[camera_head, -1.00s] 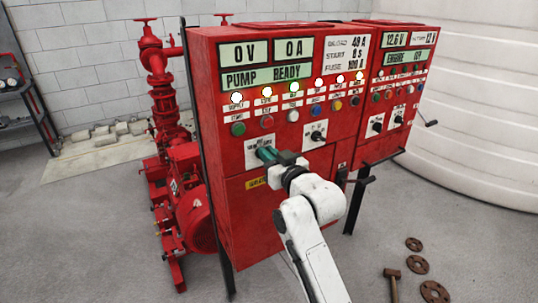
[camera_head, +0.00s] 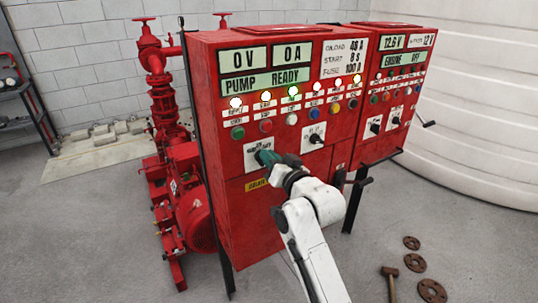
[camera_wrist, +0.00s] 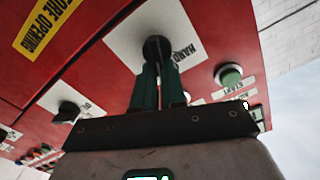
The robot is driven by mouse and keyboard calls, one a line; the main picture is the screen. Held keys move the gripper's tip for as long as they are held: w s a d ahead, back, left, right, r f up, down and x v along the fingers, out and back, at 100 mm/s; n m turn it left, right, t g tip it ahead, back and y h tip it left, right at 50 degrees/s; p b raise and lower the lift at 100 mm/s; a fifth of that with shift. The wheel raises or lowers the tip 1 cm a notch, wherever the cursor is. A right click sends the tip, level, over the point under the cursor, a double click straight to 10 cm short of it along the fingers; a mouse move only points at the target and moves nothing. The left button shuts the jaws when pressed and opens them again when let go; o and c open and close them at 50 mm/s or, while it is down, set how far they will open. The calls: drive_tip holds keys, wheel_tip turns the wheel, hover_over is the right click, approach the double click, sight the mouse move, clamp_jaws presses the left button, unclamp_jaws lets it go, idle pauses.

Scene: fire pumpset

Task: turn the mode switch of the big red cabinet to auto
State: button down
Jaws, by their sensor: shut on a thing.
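The big red cabinet (camera_head: 235,205) stands in the middle of the head view, with lit displays reading 0 V, 0 A and PUMP READY. A black rotary switch (camera_wrist: 157,48) sits on a white plate at the cabinet's lower left. My gripper (camera_head: 264,157) is at this plate, its green fingers shut on the switch knob. In the wrist view the fingers (camera_wrist: 158,85) reach up to the knob and hide part of it. The plate's lettering is partly covered, and the knob's pointing direction cannot be read. A second black switch (camera_head: 317,138) on its own plate is to the right, untouched.
Coloured push buttons (camera_head: 265,126) and lit lamps run in rows above the switches. A narrower red cabinet (camera_head: 385,95) adjoins on the right, with a crank handle. Red pump pipework (camera_head: 165,110) stands left. A hammer (camera_head: 390,275) and rusty flanges lie on the floor at right.

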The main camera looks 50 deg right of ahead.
drive_tip(key=shift+s+d+f+m+p, duration=0.15)
drive_tip(key=shift+m+p, duration=0.25)
drive_tip(key=shift+m, duration=0.65)
drive_tip(key=shift+w+d+m+p, duration=0.1)
drive_tip(key=shift+m+p, duration=0.25)
drive_tip(key=shift+m, duration=0.7)
drive_tip(key=c, duration=1.2)
unclamp_jaws()
drive_tip(key=b+v, duration=0.1)
drive_tip(key=v, duration=1)
drive_tip(key=shift+b, duration=0.4)
